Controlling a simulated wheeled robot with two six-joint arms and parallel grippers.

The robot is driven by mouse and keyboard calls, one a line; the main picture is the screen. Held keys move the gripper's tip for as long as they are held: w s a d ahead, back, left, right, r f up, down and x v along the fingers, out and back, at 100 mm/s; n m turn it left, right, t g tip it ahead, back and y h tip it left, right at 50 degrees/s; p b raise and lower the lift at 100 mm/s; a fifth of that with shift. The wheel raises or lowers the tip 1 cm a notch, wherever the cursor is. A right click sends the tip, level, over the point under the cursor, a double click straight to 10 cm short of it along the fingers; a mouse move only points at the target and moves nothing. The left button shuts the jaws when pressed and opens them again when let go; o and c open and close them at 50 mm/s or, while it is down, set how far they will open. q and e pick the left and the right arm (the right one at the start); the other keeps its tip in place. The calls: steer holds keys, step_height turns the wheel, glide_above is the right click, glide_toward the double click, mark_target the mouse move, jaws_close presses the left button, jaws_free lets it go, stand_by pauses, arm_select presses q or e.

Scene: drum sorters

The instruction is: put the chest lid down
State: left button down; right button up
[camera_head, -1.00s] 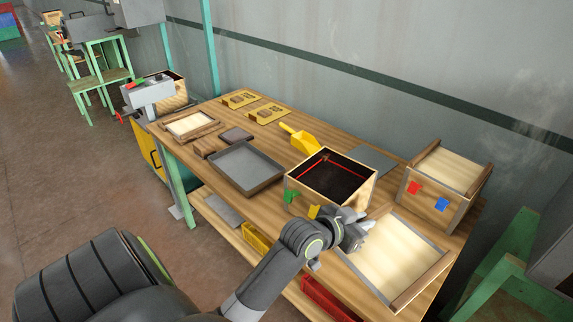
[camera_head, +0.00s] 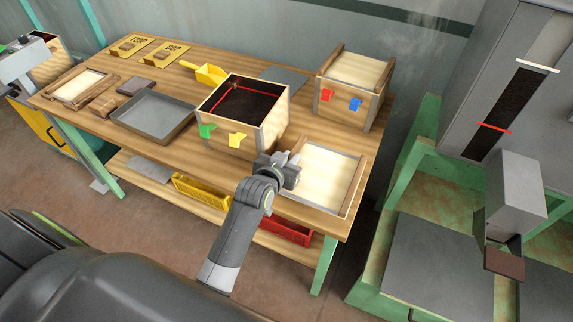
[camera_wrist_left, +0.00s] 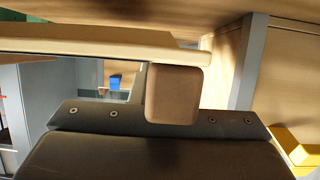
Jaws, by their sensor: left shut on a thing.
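The chest lid (camera_head: 328,172) is a pale wooden panel with grey edge strips and brown battens. It lies flat at the table's front right corner, beside the open chest; I cannot tell whether it touches the tabletop. My left gripper (camera_head: 291,168) is shut on the lid at its left batten. In the left wrist view the brown batten end (camera_wrist_left: 172,94) sits at the jaw, with the pale panel (camera_wrist_left: 100,43) along it. The open chest (camera_head: 264,134) has a dark inside with a red line, and green and yellow tags. My right gripper is not in view.
A second chest (camera_head: 343,111) with red and blue tags and a pale top stands behind the lid. A grey tray (camera_head: 152,116), yellow scoop (camera_head: 210,75) and flat grey plate (camera_head: 283,79) lie on the table (camera_head: 200,58). A green-framed machine (camera_head: 440,165) stands right.

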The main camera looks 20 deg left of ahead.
arm_select(q)
steer(key=shift+f, duration=1.8)
steer(key=c, duration=1.4)
jaws_free()
steer(key=shift+f, duration=0.1)
steer(key=shift+o, duration=0.2)
steer(key=v, duration=1.2)
